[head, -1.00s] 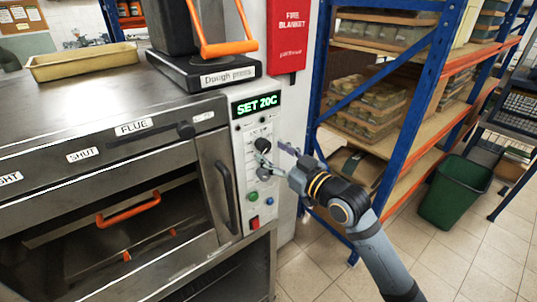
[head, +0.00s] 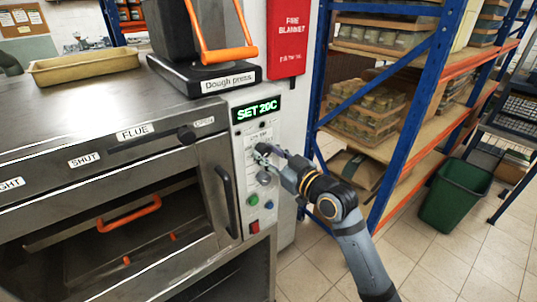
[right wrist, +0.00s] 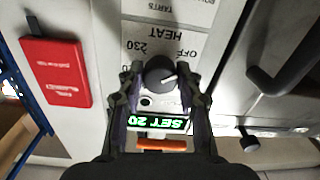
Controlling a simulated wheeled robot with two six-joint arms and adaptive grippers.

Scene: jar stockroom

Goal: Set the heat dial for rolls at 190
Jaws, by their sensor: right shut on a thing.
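The heat dial (right wrist: 160,74) is a round dark knob on the oven's white control panel (head: 239,148). In the right wrist view it sits between the two fingers of my right gripper (right wrist: 163,90), which is shut on it. Its white mark points to the right in that picture; which setting this is I cannot tell. Upside-down print above it reads HEAT, OFF and 230. In the head view my right gripper (head: 264,153) covers the dial. The green display (head: 257,109) reads SET 20C. My left gripper is not in view.
A grey knob (head: 264,178), a green button (head: 254,199), a blue button (head: 269,204) and a red switch (head: 254,226) lie below the dial. The oven door handle (head: 227,201) is to the left. A blue-framed rack (head: 408,127) stands right of the panel.

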